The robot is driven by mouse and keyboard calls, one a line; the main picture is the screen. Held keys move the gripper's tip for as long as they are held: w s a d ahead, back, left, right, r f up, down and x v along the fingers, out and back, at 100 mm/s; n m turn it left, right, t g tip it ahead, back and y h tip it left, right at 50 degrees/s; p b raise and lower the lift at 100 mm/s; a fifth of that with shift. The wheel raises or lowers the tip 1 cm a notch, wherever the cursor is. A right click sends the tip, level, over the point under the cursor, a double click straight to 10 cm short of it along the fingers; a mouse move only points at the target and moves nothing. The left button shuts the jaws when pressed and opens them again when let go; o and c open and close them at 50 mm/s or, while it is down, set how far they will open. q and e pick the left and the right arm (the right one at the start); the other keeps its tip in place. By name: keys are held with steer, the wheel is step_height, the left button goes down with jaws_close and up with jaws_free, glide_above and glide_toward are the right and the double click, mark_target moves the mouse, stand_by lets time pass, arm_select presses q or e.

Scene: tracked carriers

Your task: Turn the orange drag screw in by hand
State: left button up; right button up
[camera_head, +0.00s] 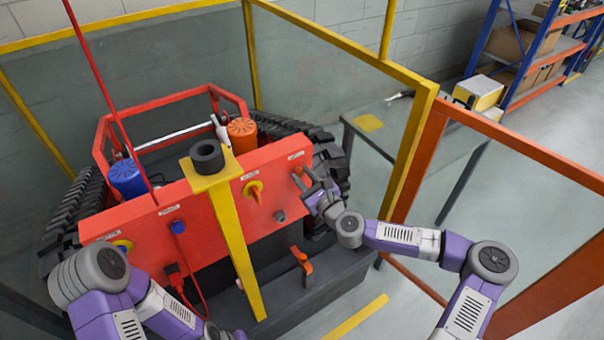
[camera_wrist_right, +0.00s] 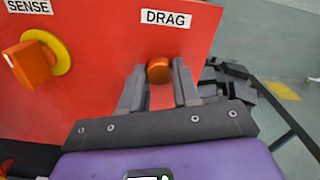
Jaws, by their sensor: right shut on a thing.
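The orange drag screw (camera_wrist_right: 159,70) is a round knob on the red panel (camera_wrist_right: 110,50), just under the DRAG label (camera_wrist_right: 166,18) in the right wrist view. My right gripper (camera_wrist_right: 159,82) has one finger on each side of the screw and is shut on it. In the head view my right gripper (camera_head: 308,181) is at the right end of the red panel (camera_head: 215,190); its fingers largely hide the screw there. My left arm comes in at the lower left of the head view, but its gripper is out of sight.
An orange selector on a yellow disc (camera_wrist_right: 62,58) sits left of the screw under SENSE. A yellow post (camera_head: 237,235) with a black ring (camera_head: 207,154) stands before the panel. Black tracks (camera_head: 325,150) flank the machine. Yellow-framed fencing (camera_head: 412,140) stands close to my right arm.

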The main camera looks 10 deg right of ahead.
steer(key=m, duration=0.5)
steer(key=shift+p, duration=0.3)
steer(key=m, duration=0.2)
steer(key=shift+m+p, duration=0.3)
steer(key=shift+p, duration=0.1)
steer(key=m+p, duration=0.1)
steer(key=m, duration=0.3)
steer(key=shift+p, duration=0.3)
steer(key=m+p, duration=0.1)
steer(key=m, duration=0.2)
steer(key=shift+f, duration=0.1)
